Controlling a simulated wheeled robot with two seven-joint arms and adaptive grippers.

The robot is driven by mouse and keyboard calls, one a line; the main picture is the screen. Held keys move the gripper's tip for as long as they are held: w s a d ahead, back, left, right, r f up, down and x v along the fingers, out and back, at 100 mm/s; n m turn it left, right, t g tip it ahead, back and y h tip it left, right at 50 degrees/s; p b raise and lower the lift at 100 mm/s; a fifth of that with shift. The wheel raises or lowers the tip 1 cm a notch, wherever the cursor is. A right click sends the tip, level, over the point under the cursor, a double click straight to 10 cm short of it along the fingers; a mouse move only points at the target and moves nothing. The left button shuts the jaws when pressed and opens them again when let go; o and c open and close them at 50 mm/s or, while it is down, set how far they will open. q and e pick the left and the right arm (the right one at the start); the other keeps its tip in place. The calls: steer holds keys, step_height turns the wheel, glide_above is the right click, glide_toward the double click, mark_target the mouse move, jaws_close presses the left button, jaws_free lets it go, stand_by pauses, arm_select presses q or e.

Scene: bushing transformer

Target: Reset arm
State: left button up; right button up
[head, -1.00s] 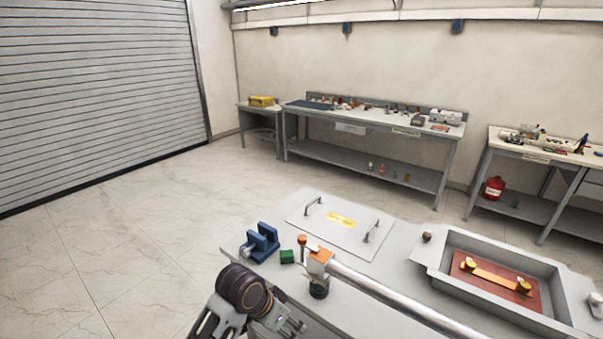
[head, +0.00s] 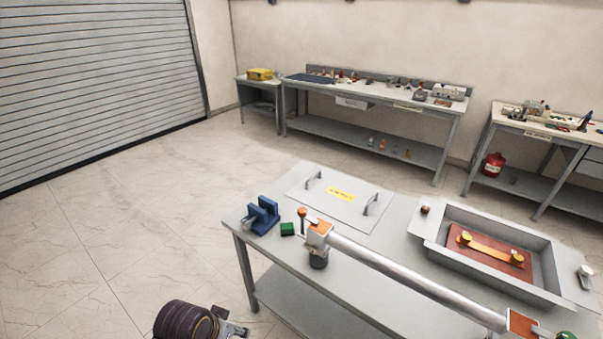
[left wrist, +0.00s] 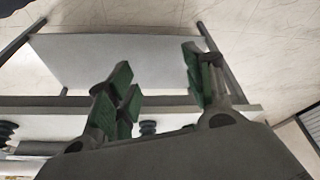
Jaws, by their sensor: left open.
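My left arm (head: 188,320) shows only at the bottom edge of the head view, to the left of the near workbench (head: 255,263) and apart from it. In the left wrist view my left gripper (left wrist: 160,85) is open, its two green-padded fingers spread with nothing between them. The workbench's side edge and lower shelf (left wrist: 110,60) lie beyond the fingers in that view. My right gripper is in neither view.
The floor (head: 110,220) to the left is clear.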

arm_select(q)
steer(key=shift+s+a+n+y, duration=0.6)
steer(key=shift+s+a, duration=1.05)
steer(key=shift+a, duration=0.55)
step_height(320, 180, down, 36)
steer(key=s+g+b, duration=0.1)
steer(key=s+b, duration=0.1)
steer(key=s, duration=0.1)
steer(key=s+a+f+b, duration=0.1)
steer(key=s+a+f, duration=0.1)
steer(key=s+f, duration=0.8)
steer(key=s+a+f+g+b, duration=0.1)
steer(key=s+a+f, duration=0.1)
steer(key=s+f, duration=0.9)
steer(key=shift+s+f, duration=0.2)
steer(key=shift+s, duration=0.3)
steer(key=shift+a, duration=0.1)
